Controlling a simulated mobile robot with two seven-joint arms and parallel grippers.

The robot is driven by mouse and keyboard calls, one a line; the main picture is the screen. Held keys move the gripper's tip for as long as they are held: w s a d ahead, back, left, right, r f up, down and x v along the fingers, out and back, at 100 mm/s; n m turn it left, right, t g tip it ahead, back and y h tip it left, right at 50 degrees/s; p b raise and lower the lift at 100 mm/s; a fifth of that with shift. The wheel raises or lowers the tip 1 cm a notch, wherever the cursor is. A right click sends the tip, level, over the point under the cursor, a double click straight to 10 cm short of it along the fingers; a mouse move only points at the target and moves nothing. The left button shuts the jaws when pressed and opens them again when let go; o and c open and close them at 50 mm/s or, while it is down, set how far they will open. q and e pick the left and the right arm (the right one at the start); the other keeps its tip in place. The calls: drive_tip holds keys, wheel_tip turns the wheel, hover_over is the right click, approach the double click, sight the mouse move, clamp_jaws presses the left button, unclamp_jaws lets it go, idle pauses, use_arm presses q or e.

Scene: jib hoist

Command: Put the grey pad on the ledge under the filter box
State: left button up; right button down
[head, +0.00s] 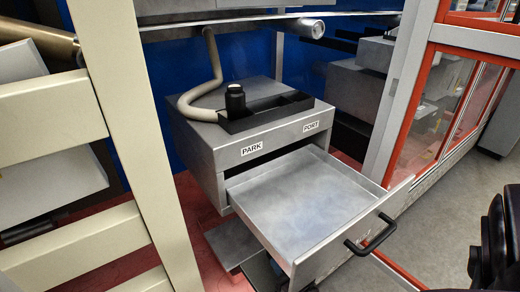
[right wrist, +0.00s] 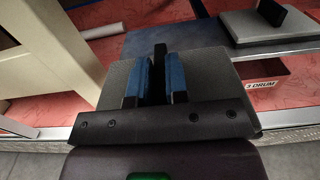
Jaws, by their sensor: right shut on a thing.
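In the right wrist view my right gripper (right wrist: 158,65) has its two blue-faced fingers closed around a black upright fin. The fin stands on a flat grey pad (right wrist: 206,72), which spreads out on both sides of the fingers. The pad's near part is hidden behind the gripper body. In the head view a grey metal box (head: 205,150) labelled PARK and PORT has its drawer (head: 310,195) pulled open and empty. I cannot tell whether it is the filter box, and I cannot make out the ledge. My left gripper is not in view.
A second grey plate (right wrist: 240,25) with a black fin lies on a grey slab (right wrist: 285,47), near a "3 DRUM" label (right wrist: 262,84). A cream post (head: 135,130) stands at left in the head view. An orange-framed cabinet (head: 425,100) stands at right.

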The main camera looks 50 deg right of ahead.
drive_tip(key=b+x, duration=0.2)
drive_tip(key=x, duration=1.5)
drive_tip(key=shift+w+r, duration=0.1)
drive_tip(key=shift+w, duration=0.15)
wheel_tip(320, 180, down, 4)
drive_tip(key=shift+w+r+b, duration=0.15)
drive_tip(key=shift+r+b, duration=0.05)
drive_tip(key=shift+b, duration=0.8)
drive_tip(key=shift+f, duration=0.15)
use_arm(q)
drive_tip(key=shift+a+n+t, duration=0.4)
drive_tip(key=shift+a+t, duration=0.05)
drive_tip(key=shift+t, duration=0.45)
use_arm(e)
drive_tip(key=shift+w, duration=0.15)
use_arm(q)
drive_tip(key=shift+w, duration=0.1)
use_arm(e)
drive_tip(key=c, duration=1.1)
unclamp_jaws()
